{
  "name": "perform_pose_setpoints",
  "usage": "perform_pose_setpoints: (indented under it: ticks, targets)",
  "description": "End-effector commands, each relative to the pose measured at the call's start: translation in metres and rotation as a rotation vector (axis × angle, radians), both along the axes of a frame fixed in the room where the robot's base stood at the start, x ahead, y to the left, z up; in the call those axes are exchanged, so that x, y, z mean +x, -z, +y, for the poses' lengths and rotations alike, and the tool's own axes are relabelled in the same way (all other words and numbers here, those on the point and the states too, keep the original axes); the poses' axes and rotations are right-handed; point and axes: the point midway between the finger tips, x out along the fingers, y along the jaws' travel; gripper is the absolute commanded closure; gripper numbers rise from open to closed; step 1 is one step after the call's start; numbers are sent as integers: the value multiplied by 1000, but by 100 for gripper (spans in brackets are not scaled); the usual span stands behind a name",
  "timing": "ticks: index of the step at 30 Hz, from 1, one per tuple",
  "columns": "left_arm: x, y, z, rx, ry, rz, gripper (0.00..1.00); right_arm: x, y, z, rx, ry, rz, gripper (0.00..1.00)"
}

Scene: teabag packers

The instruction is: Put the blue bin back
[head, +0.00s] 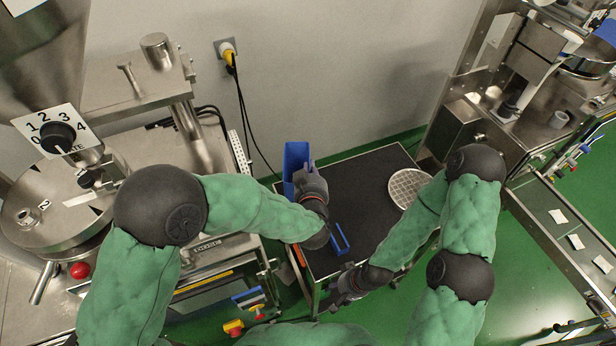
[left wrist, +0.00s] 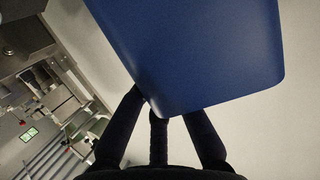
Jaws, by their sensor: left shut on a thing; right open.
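The blue bin (head: 295,160) stands tall at the back left edge of the dark-topped table, near the wall. My left gripper (head: 305,172) is shut on it from the front right side. In the left wrist view, a broad smooth face of the blue bin (left wrist: 200,50) fills the upper middle, with the dark fingers of my left gripper (left wrist: 165,105) at its lower edge. The bin's base and contents are hidden. My right gripper (head: 332,299) is open and empty near the table's front edge, away from the bin.
The black tabletop (head: 365,185) has free room in its middle. A round white mesh tray (head: 408,188) lies at its right, and a small blue frame-like piece (head: 341,238) at the front left. A steel machine (head: 50,200) stands left; a conveyor (head: 565,235) with white packets runs right.

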Motion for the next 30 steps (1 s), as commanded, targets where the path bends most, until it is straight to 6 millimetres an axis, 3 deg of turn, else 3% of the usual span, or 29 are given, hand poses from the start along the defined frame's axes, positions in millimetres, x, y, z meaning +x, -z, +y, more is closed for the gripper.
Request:
perform_pose_setpoints:
  ticks: [1,6,14,21,30]
  targets:
    - [7,12,2,1,-3,2,100,0,4,0,0,0,0,49]
    - [23,29,3,2,-2,0,100,0,8,0,0,0,0,49]
    - [33,41,5,0,-1,0,100,0,10,0,0,0,0,49]
    - [35,72,5,1,0,0,100,0,16,0,0,0,0,49]
    - [35,73,5,-1,0,-3,100,0,16,0,0,0,0,49]
